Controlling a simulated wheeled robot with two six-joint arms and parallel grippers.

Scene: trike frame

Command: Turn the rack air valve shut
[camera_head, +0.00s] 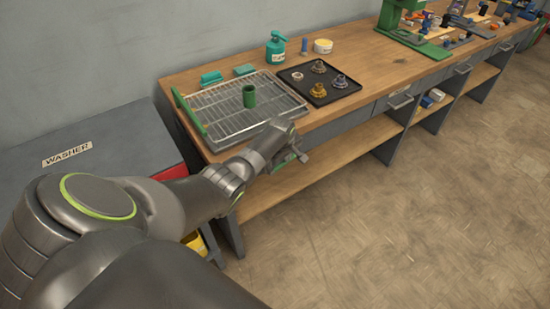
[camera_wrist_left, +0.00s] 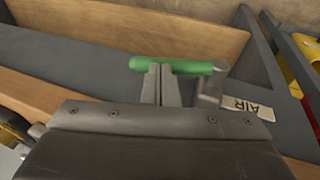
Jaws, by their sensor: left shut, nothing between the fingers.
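The air valve shows in the left wrist view as a green bar handle (camera_wrist_left: 190,66) with a grey metal fitting (camera_wrist_left: 212,88) at its right end. A white AIR label (camera_wrist_left: 247,108) is on the grey bench front beside it. My left gripper (camera_wrist_left: 161,82) is shut and empty, its fingertips at the left half of the green handle; I cannot tell whether they touch it. In the head view my left gripper (camera_head: 301,156) is at the bench's front edge, below the wire rack (camera_head: 225,118), and hides most of the valve. My right gripper is not in view.
A grey washer (camera_head: 110,165) is at the left. A lower shelf (camera_head: 330,160) runs under the bench. The floor in front is clear.

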